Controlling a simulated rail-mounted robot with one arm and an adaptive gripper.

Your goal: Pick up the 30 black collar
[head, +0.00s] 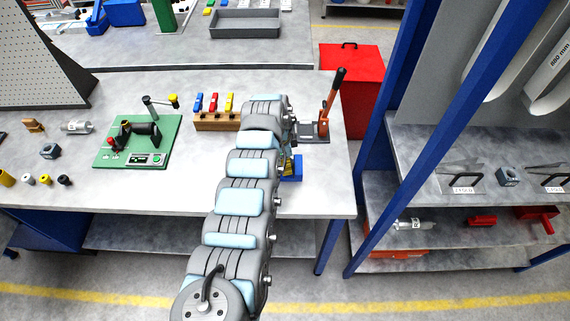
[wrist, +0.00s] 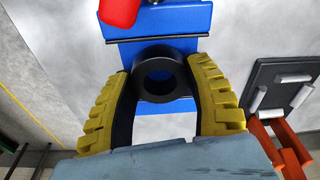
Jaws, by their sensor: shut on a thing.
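A black collar (wrist: 160,77), a thick ring with a round hole, sits between the yellow fingers of my gripper (wrist: 160,68) in the wrist view. The fingers are shut on its two sides. A blue holder (wrist: 165,45) is right behind the collar; I cannot tell whether they touch. In the head view my gripper (head: 288,166) is mostly hidden by my own arm, over the right part of the workbench beside the blue holder (head: 297,168). The collar is not visible there.
A wooden block (head: 217,122) with coloured pieces and a green fixture board (head: 138,143) lie to the left. Small cylinders, one black (head: 64,180), stand far left. A blue post (head: 430,130) rises at right.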

